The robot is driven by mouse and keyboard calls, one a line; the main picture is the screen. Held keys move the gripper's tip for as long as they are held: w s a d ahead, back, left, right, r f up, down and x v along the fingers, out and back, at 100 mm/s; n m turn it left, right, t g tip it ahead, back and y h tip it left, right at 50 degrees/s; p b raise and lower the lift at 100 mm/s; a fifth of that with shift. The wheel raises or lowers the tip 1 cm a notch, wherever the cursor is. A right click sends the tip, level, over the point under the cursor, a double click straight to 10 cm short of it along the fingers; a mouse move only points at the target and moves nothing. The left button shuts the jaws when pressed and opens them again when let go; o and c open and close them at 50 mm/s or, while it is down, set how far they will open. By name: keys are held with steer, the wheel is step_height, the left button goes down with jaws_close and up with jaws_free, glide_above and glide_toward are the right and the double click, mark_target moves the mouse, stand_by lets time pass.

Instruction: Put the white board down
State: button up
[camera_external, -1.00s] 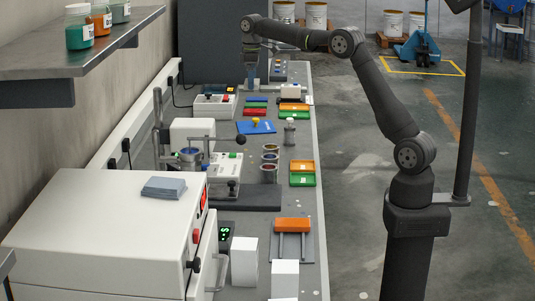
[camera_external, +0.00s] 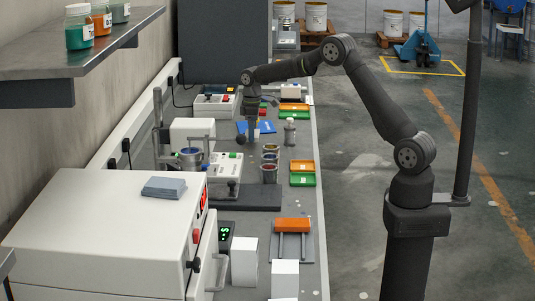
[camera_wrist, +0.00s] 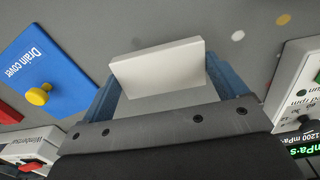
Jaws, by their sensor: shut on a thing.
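My gripper (camera_external: 252,137) hangs over the middle of the long bench, beside the blue drain cover (camera_external: 266,127). In the wrist view my gripper (camera_wrist: 163,78) has its two blue fingers on either side of the white board (camera_wrist: 157,64) and is shut on it. The board is a flat, pale rectangle, seen with its broad face and edge toward the camera. Grey bench surface shows beyond it. Whether its lower edge touches the bench cannot be told. In the external view the board is mostly hidden by the gripper.
The drain cover with its yellow knob (camera_wrist: 39,95) lies left in the wrist view. A white instrument with a green display (camera_wrist: 302,148) stands at the right. Small cups (camera_external: 269,173), a bottle (camera_external: 290,132) and orange and green trays (camera_external: 302,172) are close by on the bench.

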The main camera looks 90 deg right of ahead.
steer(key=shift+f, duration=1.5)
steer(key=shift+f, duration=0.1)
steer(key=o, duration=0.7)
step_height(320, 180, up, 12)
steer(key=shift+r, duration=0.15)
step_height(320, 180, down, 12)
steer(key=shift+r, duration=2.2)
